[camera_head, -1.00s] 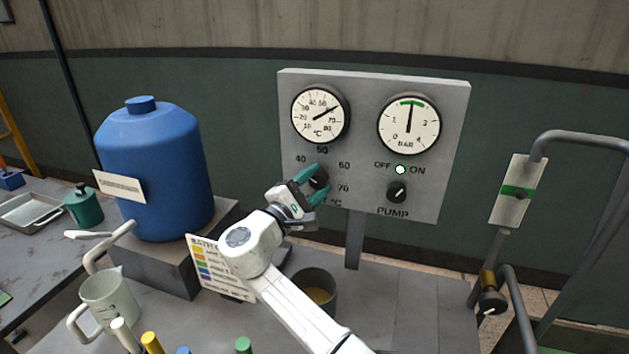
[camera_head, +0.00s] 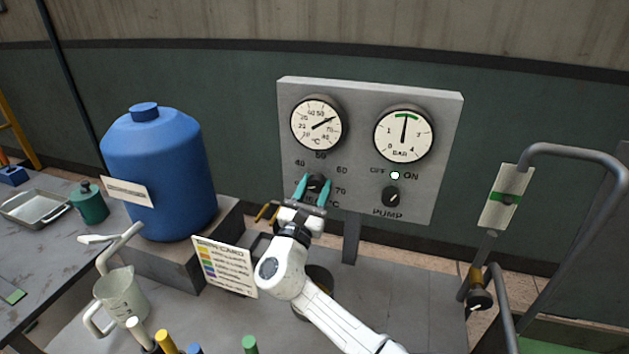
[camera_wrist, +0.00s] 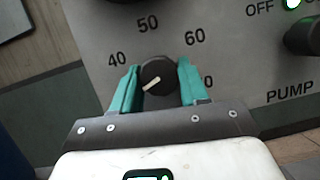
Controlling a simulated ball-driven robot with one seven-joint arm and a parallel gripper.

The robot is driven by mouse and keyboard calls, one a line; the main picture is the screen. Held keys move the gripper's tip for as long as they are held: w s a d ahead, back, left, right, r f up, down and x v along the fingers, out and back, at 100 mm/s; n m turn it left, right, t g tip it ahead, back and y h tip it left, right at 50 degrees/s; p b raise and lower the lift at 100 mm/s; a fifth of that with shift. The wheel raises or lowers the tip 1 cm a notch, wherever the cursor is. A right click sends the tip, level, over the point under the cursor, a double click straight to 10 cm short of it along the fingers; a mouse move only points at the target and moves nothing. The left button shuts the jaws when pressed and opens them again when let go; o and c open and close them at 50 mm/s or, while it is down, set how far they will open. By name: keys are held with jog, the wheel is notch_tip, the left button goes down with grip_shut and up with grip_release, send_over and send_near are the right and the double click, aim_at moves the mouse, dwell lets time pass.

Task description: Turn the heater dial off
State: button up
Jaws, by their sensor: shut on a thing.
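The heater dial (camera_head: 316,181) is a small black round knob low on the left of the grey panel, under the temperature gauge. In the wrist view the dial (camera_wrist: 157,76) has a white mark pointing to the lower left, below the printed 40. Numbers 40, 50 and 60 ring it, with 70 partly hidden by a finger. My gripper (camera_head: 314,184) has one teal finger on each side of the dial, shut on it. It also shows in the wrist view (camera_wrist: 158,82). The temperature gauge (camera_head: 317,123) needle points to the upper right, near 70.
The grey panel (camera_head: 440,125) also has a pressure gauge (camera_head: 403,134), a lit lamp (camera_head: 395,175) and a black pump knob (camera_head: 391,196). A blue tank (camera_head: 160,175) stands left, behind a card (camera_head: 225,267) and a pitcher (camera_head: 122,295). Bent pipes stand at right.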

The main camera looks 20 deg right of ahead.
jog(key=shift+n+t+y+p, duration=0.5)
jog(key=shift+n+y+p, duration=0.1)
jog(key=shift+n, duration=0.7)
jog(key=shift+f, duration=0.1)
jog(key=o, duration=1)
jog(key=shift+d, duration=0.1)
jog(key=shift+o, duration=0.2)
jog(key=b+v, duration=0.1)
jog(key=v, duration=0.6)
jog(key=shift+s+b, duration=0.25)
jog(key=shift+b, duration=0.15)
jog(key=shift+f, duration=0.1)
